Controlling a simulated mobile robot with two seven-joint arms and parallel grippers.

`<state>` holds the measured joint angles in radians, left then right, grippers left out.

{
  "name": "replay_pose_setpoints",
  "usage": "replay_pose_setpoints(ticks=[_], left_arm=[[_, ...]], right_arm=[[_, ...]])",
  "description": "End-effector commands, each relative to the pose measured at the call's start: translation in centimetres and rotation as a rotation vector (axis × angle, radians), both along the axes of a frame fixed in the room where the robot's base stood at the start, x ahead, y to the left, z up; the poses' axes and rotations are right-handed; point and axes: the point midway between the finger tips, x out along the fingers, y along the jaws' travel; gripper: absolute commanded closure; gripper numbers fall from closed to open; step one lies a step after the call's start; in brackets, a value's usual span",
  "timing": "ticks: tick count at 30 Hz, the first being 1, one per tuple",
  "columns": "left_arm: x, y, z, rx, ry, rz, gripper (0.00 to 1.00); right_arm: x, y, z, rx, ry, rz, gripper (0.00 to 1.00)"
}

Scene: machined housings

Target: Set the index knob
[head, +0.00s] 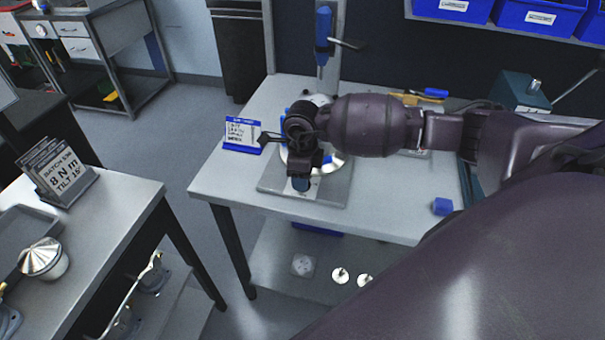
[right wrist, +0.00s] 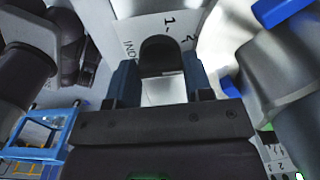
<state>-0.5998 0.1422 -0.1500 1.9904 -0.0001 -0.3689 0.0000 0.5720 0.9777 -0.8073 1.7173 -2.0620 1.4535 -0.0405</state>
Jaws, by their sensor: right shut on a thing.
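The index knob (right wrist: 160,52) is a dark, rounded piece in the right wrist view. It stands in front of a pale dial face (right wrist: 143,28) with the figures 1 and 2 and partly hidden lettering that starts "IND". My right gripper (right wrist: 160,78) is shut on the knob, with one blue finger on each side. In the head view my right gripper (head: 300,183) is over the silver round fixture (head: 334,163) on its grey base plate (head: 330,190). My wrist and forearm hide most of the fixture and the knob there. My left gripper is not in view.
A blue-edged card (head: 241,133) stands left of the fixture on the workbench (head: 225,180). A small blue block (head: 442,206) lies at the front right. The left table holds a batch card (head: 62,175) reading 8 N m, tilt 15°.

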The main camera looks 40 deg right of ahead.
Motion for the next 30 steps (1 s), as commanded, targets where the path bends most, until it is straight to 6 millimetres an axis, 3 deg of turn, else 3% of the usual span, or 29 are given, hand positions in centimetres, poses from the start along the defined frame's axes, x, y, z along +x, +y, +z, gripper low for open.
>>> replay_pose_setpoints(ticks=[15,30], left_arm=[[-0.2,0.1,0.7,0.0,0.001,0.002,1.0],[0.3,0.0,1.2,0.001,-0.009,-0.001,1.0]], right_arm=[[0.1,0.0,0.1,0.0,-0.003,-0.358,0.77],[0.1,0.0,0.1,0.0,-0.003,-0.436,0.77]])
